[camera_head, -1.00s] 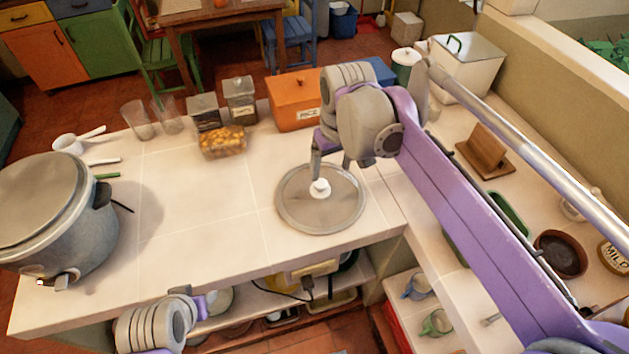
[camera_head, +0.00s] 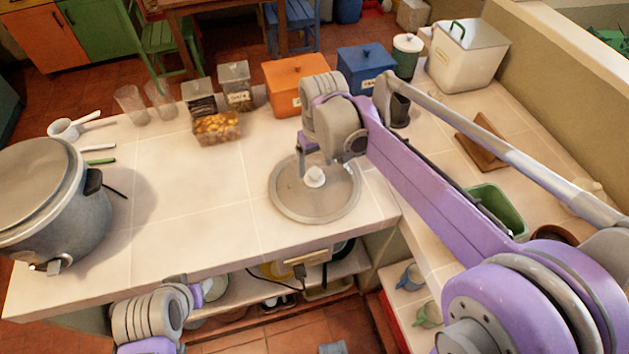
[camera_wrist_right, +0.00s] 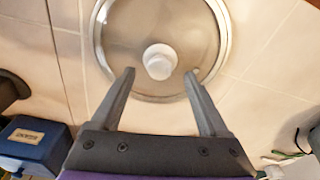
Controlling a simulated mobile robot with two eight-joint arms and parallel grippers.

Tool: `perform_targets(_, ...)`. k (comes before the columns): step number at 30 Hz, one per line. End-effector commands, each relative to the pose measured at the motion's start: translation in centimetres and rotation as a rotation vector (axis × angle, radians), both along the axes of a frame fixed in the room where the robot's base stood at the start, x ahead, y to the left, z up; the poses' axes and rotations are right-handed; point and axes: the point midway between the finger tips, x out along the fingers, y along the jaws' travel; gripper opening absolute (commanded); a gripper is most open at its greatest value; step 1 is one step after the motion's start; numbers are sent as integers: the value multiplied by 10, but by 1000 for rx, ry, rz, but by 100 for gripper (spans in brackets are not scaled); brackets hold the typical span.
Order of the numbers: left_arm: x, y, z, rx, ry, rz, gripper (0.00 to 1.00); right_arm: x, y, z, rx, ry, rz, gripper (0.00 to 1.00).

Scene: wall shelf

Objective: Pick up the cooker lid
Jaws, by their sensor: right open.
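The cooker lid (camera_head: 290,202) is a round, see-through disc with a metal rim and a white knob (camera_head: 315,177). It lies flat on the counter, and also shows in the right wrist view (camera_wrist_right: 118,45). My right gripper (camera_wrist_right: 159,75) is open and empty, above the lid, its two fingers on either side of the knob and just short of it in that picture. In the head view my right wrist partly hides its fingers. The grey cooker (camera_head: 65,220) stands at the left with a round top on it. My left gripper (camera_head: 198,290) is low at the counter's front edge, its fingers unclear.
An orange box (camera_head: 292,88), a blue box (camera_head: 363,68) and a jar of yellowish food (camera_head: 216,128) stand at the back of the counter. A brown wooden stand (camera_head: 484,145) and a green tray (camera_head: 497,208) are at the right. The counter between cooker and lid is clear.

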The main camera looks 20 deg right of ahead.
Motion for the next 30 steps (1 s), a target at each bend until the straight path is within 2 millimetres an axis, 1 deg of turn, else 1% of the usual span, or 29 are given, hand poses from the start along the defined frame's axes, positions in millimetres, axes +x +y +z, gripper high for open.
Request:
perform_targets(1, 0, 0, 0, 0, 0, 0, 50, 1, 0, -8, 0, 0, 0, 78)
perform_targets(5, 0, 0, -1, 0, 1, 0, 50, 2, 1, -22, 0, 0, 0, 78)
perform_targets(13, 0, 0, -1, 0, 1, 0, 50, 3, 1, -25, 0, 0, 0, 78)
perform_targets(17, 0, 0, -1, 0, 1, 0, 50, 3, 1, -25, 0, 0, 0, 55)
perform_targets(18, 0, 0, -1, 0, 1, 0, 50, 3, 1, -25, 0, 0, 0, 48)
perform_targets(20, 0, 0, -1, 0, 1, 0, 50, 3, 1, -25, 0, 0, 0, 37)
perform_targets(21, 0, 0, -1, 0, 1, 0, 50, 3, 1, -25, 0, 0, 0, 30)
perform_targets(23, 0, 0, -1, 0, 1, 0, 50, 3, 1, -25, 0, 0, 0, 19)
perform_targets(24, 0, 0, -1, 0, 1, 0, 50, 3, 1, -25, 0, 0, 0, 12)
perform_targets(26, 0, 0, -1, 0, 1, 0, 50, 3, 1, -25, 0, 0, 0, 1)
perform_targets(30, 0, 0, -1, 0, 1, 0, 50, 3, 1, -24, 0, 0, 0, 0)
